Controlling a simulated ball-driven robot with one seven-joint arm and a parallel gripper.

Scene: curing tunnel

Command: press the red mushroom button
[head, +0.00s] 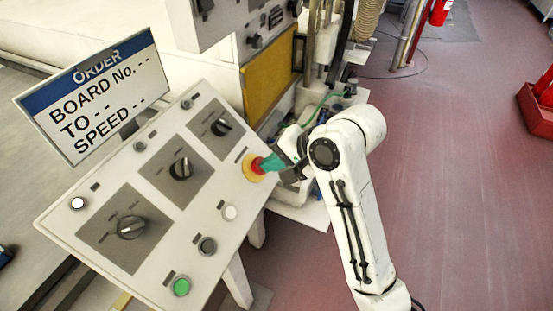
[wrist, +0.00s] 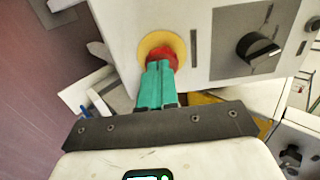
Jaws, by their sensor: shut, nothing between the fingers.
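The red mushroom button (head: 257,165) sits on a yellow round plate (head: 250,172) at the right edge of the sloped control panel (head: 222,188). In the wrist view the red button (wrist: 163,56) shows just beyond my fingertips, with the yellow plate (wrist: 150,44) around it. My gripper (head: 268,162) has green fingers, shut together and empty. Its tips (wrist: 160,66) overlap the lower part of the button in the wrist view. They are at or very close to the button's face; I cannot tell whether they touch it or whether it is pushed in.
The panel also carries black rotary knobs (head: 181,169), a green button (head: 180,287) and a white button (head: 230,212). An order sign (head: 95,95) stands behind it at left. Machinery with a yellow panel (head: 268,82) is behind.

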